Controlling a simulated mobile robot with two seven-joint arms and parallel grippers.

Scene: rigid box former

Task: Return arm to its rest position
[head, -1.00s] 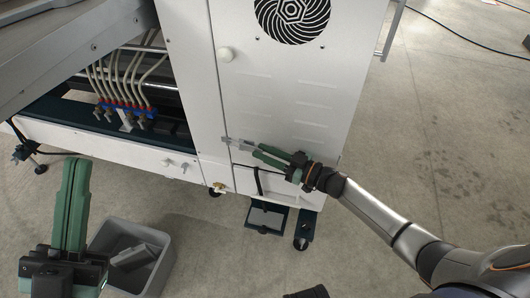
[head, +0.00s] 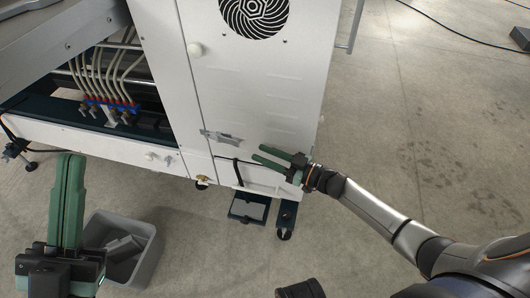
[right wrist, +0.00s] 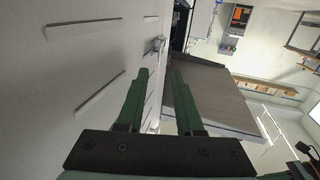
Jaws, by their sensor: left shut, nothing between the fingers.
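My right gripper (head: 259,153) is in front of the white cabinet door (head: 250,90), with its two green fingers apart and nothing between them. The right wrist view also shows these fingers (right wrist: 159,73) spread beside the white panel. A metal latch (head: 222,137) on the cabinet is just to the left of the fingertips, with a gap between. The latch also shows ahead of the fingers in the right wrist view (right wrist: 154,45). My left gripper (head: 69,157) is at the lower left, its green fingers together and empty, pointing up in the picture beside the grey bin.
The grey bin (head: 148,240) stands on the floor, holding a grey item. A blue manifold (head: 110,103) with pale hoses is in the machine's open bay.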

